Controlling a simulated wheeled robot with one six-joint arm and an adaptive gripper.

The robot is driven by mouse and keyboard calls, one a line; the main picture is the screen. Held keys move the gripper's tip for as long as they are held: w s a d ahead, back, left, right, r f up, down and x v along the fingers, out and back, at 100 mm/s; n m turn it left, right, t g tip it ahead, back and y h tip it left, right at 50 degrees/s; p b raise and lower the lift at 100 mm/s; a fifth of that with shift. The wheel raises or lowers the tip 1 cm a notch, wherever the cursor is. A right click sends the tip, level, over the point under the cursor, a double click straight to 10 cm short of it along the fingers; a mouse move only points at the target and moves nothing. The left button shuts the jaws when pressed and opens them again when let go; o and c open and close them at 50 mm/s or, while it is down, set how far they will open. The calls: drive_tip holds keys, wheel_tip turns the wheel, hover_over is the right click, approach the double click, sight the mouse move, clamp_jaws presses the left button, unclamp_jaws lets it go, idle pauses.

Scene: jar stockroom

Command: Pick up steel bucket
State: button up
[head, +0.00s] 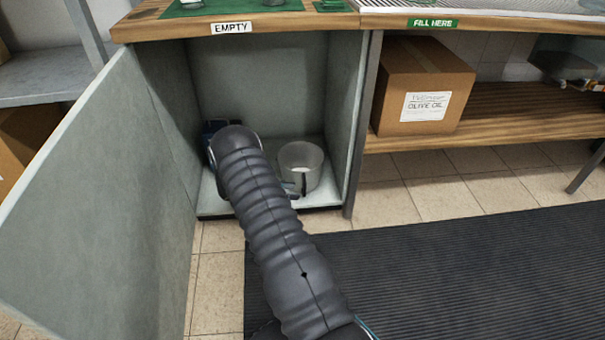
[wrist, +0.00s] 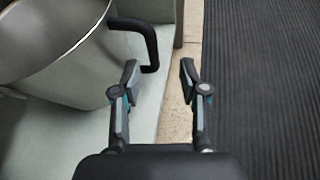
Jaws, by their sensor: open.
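The steel bucket (head: 320,178) stands upright on the floor of an open cabinet, in its right half. In the wrist view the bucket (wrist: 60,75) fills the upper left, with its rim and a black hooked handle (wrist: 152,42) sticking out to the right. My gripper (wrist: 158,75) is open and empty. Its fingers are spread on the right side of the bucket, with the handle's lower end showing close to the left fingertip. I cannot tell whether they touch. In the head view my arm hides part of the cabinet and most of my gripper.
The cabinet door (head: 90,210) stands open on the left. The cabinet's right wall (head: 345,110) is close beside the bucket. A counter with an "EMPTY" label (head: 231,27) is above. A cardboard box (head: 420,85) sits on the right shelf. A black ribbed mat (head: 450,270) covers clear floor in front.

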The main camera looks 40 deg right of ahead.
sight(305, 196)
drive_tip(key=shift+w+x, duration=0.15)
drive_tip(key=shift+x, duration=1.45)
drive_tip(key=shift+w+x, duration=0.15)
drive_tip(key=shift+x, duration=1.45)
drive_tip(key=shift+r, duration=0.1)
drive_tip(key=shift+c, duration=0.2)
clamp_jaws()
